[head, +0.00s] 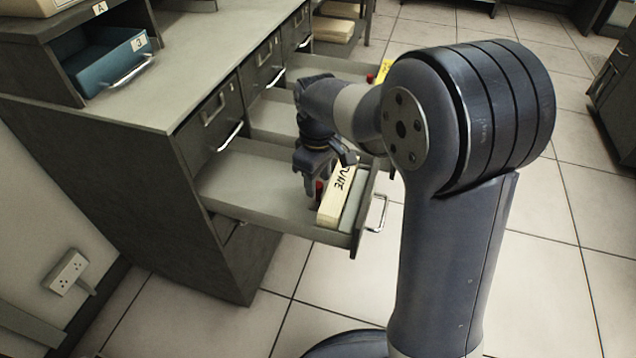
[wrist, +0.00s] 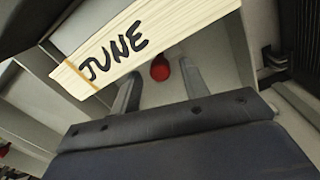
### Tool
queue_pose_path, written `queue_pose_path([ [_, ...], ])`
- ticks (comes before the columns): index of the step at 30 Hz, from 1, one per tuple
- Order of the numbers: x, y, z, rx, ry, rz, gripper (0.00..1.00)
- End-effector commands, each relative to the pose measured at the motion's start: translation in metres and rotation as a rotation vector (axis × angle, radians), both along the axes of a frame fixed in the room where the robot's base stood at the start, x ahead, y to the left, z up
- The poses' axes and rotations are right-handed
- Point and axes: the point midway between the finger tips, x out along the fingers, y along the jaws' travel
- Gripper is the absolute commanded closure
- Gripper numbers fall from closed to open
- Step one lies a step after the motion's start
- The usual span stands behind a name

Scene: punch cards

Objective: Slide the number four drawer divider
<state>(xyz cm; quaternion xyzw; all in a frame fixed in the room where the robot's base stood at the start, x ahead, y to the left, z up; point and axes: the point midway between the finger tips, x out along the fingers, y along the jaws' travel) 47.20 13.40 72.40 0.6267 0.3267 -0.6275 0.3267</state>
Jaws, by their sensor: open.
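The nearest open drawer (head: 252,186) holds a cream block of cards (head: 333,203) marked JUNE at its front end. The block of cards also fills the upper left of the wrist view (wrist: 115,50). A small red knob (wrist: 160,68) stands right beside the block, and shows in the head view (head: 319,190). The divider plate itself is hidden. My gripper (wrist: 159,82) is open, its fingers on either side of the knob with a visible gap; it reaches down into the drawer in the head view (head: 318,184). No drawer number is readable here.
Two more open drawers lie behind, one with a yellow-labelled block and a red knob (head: 370,78). The grey desk top (head: 190,72) carries a blue tray labelled 3 (head: 108,62). The drawer's left part is empty. A chrome handle (head: 377,213) sticks out in front.

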Motion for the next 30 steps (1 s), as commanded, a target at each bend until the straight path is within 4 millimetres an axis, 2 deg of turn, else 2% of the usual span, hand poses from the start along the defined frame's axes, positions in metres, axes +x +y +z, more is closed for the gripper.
queue_pose_path([
  [3,-0.0001,-0.0001,-0.0076,0.0,0.0,0.0,0.57],
  [12,0.0,0.0,-0.0083,0.0,-0.001,0.0,0.58],
  [27,0.0,0.0,-0.0082,0.0,-0.001,0.0,0.99],
  [30,0.0,0.0,-0.0081,0.0,-0.001,0.0,1.0],
])
